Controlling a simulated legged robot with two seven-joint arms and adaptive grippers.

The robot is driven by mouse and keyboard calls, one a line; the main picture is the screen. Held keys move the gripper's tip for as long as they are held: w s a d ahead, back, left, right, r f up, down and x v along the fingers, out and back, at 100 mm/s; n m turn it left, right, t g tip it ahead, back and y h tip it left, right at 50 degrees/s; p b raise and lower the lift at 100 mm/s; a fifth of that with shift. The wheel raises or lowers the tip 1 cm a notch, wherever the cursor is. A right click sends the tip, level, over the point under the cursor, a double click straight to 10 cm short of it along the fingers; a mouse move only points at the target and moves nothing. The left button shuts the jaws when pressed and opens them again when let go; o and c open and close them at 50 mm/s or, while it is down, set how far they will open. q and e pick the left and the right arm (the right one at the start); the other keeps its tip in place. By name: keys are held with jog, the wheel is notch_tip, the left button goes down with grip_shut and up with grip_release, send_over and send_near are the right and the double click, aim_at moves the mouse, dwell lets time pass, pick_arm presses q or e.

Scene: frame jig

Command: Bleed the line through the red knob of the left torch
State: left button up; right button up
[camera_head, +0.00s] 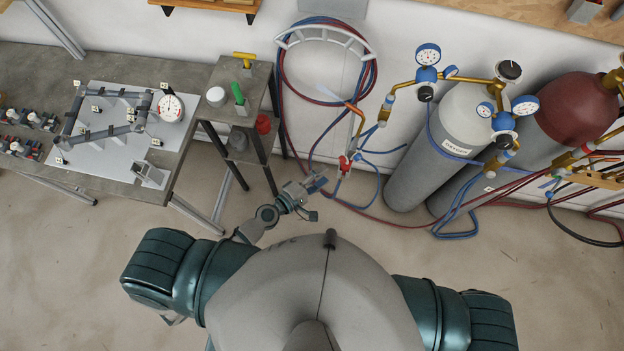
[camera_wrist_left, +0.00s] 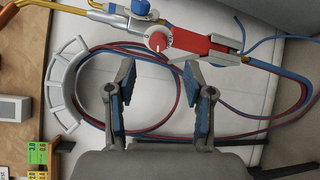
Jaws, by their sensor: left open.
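The left torch (camera_head: 352,130) hangs upright by the wall, with a curved brass tube at its top and a red part (camera_head: 344,163) low on it. In the left wrist view the red knob (camera_wrist_left: 158,41), with a pale round face, sits beside a red holder (camera_wrist_left: 200,46). A blue knob (camera_wrist_left: 141,7) is near it. My left gripper (camera_head: 317,184) is just left of and below the torch's red part. In the left wrist view its two blue-padded fingers (camera_wrist_left: 157,88) are apart and empty, with the red knob beyond the gap. My right gripper is out of view.
Red and blue hoses loop on a wall hanger (camera_head: 325,32) behind the torch. Gas cylinders (camera_head: 430,150) with gauges stand at right, near a second torch (camera_head: 565,160). A small stand (camera_head: 235,82) and a jig table (camera_head: 110,160) are at left.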

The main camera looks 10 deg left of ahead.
pick_arm(q)
jog(key=shift+v, duration=2.2)
